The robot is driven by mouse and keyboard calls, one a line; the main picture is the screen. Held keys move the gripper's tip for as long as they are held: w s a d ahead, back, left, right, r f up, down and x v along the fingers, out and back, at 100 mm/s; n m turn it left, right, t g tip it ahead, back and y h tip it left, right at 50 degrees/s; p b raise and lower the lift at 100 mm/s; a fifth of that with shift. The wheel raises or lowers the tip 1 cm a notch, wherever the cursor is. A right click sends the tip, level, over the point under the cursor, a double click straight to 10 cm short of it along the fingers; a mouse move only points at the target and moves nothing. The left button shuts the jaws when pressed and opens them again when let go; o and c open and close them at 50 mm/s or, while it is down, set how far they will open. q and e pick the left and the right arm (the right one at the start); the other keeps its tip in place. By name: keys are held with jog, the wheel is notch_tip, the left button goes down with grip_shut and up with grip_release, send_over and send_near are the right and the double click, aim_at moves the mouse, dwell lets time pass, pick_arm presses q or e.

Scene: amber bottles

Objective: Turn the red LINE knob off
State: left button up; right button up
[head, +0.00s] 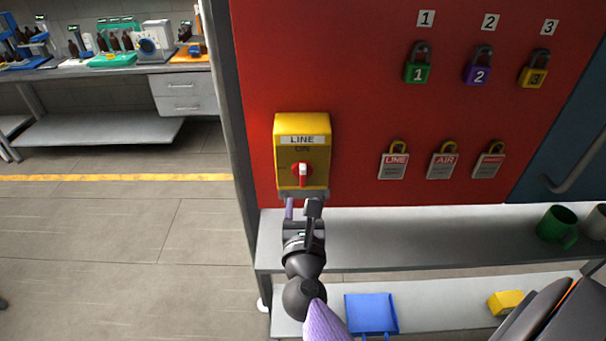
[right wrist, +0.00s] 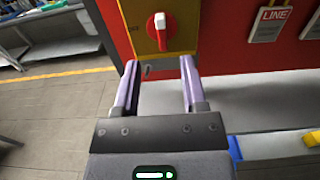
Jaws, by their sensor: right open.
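The red LINE knob (head: 302,171) sits on a yellow box (head: 317,183) on the red wall panel. Its grip stands upright, with a white stripe, below the word ON. In the right wrist view the knob (right wrist: 161,31) shows just beyond and above the fingertips. My right gripper (head: 303,204) is below the knob at the box's lower edge. Its two lilac fingers (right wrist: 159,66) are apart with nothing between them, and the knob is not between them. Whether the fingers touch the box cannot be told. My left gripper is not in view.
Grey LINE (head: 393,167) and AIR (head: 443,167) tags hang right of the box, with numbered padlocks (head: 417,70) above. A grey shelf (head: 400,235) juts out below, with a green mug (head: 558,226) at right. A blue dustpan (head: 371,312) lies lower. Open floor is at left.

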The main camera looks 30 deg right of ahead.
aim_at(303, 172)
jog(key=b+x, duration=0.1)
jog(key=x, duration=0.8)
jog(key=shift+w+d, duration=0.25)
jog(key=shift+w, duration=0.05)
jog(key=shift+c, duration=0.2)
grip_shut()
